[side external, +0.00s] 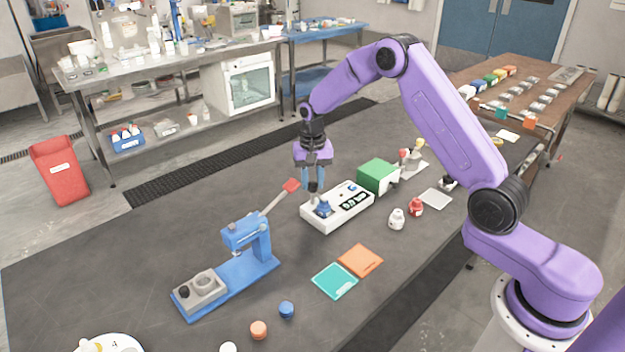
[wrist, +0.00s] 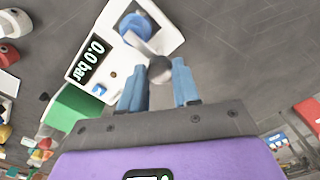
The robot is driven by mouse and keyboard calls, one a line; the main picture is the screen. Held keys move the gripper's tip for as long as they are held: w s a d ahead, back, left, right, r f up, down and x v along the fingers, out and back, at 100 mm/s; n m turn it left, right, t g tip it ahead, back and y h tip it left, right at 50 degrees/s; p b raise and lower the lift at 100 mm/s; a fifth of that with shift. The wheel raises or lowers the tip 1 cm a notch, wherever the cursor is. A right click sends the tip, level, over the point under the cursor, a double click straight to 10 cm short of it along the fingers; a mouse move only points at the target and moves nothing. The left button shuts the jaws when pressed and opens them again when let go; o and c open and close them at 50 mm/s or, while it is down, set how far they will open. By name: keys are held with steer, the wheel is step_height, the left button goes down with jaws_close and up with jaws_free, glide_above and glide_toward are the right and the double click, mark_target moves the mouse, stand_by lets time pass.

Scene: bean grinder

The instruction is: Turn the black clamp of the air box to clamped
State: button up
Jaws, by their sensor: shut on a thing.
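The air box (side external: 350,205) is a white box on the dark table, with a display that reads 0.0 bar in the wrist view (wrist: 91,57). At its near-left end is a blue round fitting (side external: 323,209), also in the wrist view (wrist: 133,22). The clamp shows there as a lever with a dark ball end (wrist: 159,69) over this fitting. My gripper (side external: 312,184) points down above that end of the box. In the wrist view its blue fingers (wrist: 159,80) are on either side of the ball, shut on the clamp. Their exact contact is hard to see.
A green block (side external: 378,176) stands against the box's far side. A blue lever press (side external: 245,250) is to the left. White (side external: 397,219) and red (side external: 416,206) small items sit to the right. Teal (side external: 335,280) and orange (side external: 360,260) squares lie in front.

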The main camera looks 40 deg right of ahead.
mark_target(313, 184)
steer(key=o, duration=1.1)
steer(key=shift+c, duration=0.2)
step_height(313, 184, up, 18)
steer(key=shift+f, duration=0.25)
steer(key=s+a+n, duration=0.5)
steer(key=s+a, duration=0.1)
steer(key=s, duration=0.3)
steer(key=s+a+n, duration=0.5)
steer(key=s, duration=0.5)
steer(key=s+d+f+n, duration=0.2)
steer(key=s+n, duration=0.2)
steer(key=s, duration=0.7)
steer(key=s+d+f+n, duration=0.2)
steer(key=s+n, duration=0.3)
steer(key=s, duration=0.6)
steer(key=shift+d+n, duration=0.3)
steer(key=shift+d, duration=0.05)
